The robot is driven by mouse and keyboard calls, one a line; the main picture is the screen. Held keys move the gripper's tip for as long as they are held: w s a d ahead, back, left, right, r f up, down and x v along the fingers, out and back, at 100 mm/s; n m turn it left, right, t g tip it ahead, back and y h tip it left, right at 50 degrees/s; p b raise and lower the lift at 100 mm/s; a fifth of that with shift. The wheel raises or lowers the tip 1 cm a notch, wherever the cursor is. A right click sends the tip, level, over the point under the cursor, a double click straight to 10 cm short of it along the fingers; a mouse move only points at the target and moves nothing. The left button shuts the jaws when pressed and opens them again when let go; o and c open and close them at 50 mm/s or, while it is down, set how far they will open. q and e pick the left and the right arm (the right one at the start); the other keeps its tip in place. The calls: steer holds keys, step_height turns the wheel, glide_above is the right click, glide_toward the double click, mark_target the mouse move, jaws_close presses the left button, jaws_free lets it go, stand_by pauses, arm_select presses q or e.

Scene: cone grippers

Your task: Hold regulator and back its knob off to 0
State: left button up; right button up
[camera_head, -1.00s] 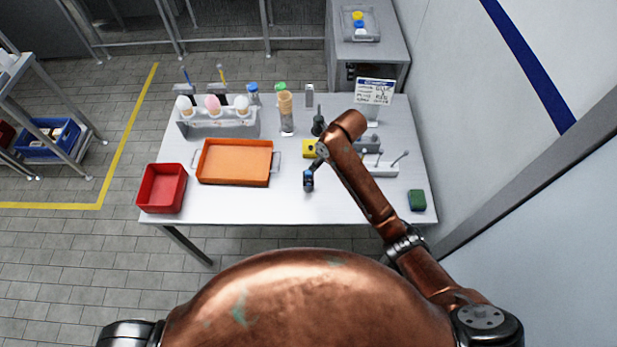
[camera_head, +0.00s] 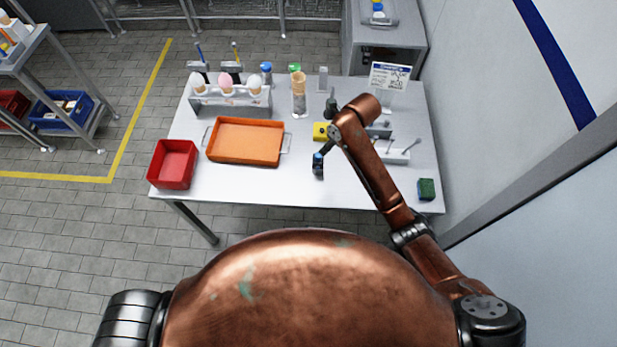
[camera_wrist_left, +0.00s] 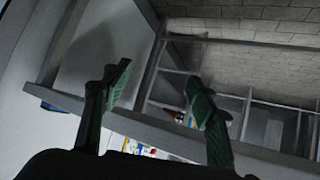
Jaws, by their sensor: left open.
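A small dark object with a blue part (camera_head: 318,164) is at the front middle of the white table, right at the end of my right arm. It may be the regulator; its knob and dial are too small to make out. My right gripper (camera_head: 324,152) points down at it, and the wrist hides most of its fingers. I cannot tell whether it grips the object or only touches it. My left gripper (camera_wrist_left: 160,95) shows in the left wrist view with two dark green fingers apart and nothing between them. It is not in the head view.
On the table (camera_head: 240,182) are a red bin (camera_head: 173,164), an orange tray (camera_head: 245,141), a rack (camera_head: 230,100), a yellow block (camera_head: 321,131), a tall tube (camera_head: 299,95), a sign (camera_head: 390,76) and a green sponge (camera_head: 426,189). A wall stands to the right.

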mark_target(315, 170)
arm_select(q)
steer(key=w+d+r+t+h, duration=0.1)
steer(key=w+d+r, duration=0.15)
steer(key=r, duration=0.35)
steer(key=w+d+r+t+h, duration=0.1)
steer(key=w+d+r, duration=0.1)
steer(key=d+r, duration=0.35)
steer(key=shift+t+y, duration=0.6)
steer(key=shift+y, duration=0.3)
steer(key=w+a+r, duration=0.1)
steer(key=w+a, duration=0.2)
steer(key=w, duration=0.1)
steer(key=w+a+r, duration=0.1)
steer(key=w+a, duration=0.3)
steer(key=w+a+r, duration=0.2)
steer(key=w+a, duration=0.1)
steer(key=w, duration=0.2)
steer(key=shift+a, duration=0.2)
steer(key=shift+w+f, duration=0.15)
steer(key=shift+w, duration=0.25)
steer(key=shift+x, duration=3.6)
steer(key=shift+s+f, duration=0.1)
steer(key=shift+c, duration=0.3)
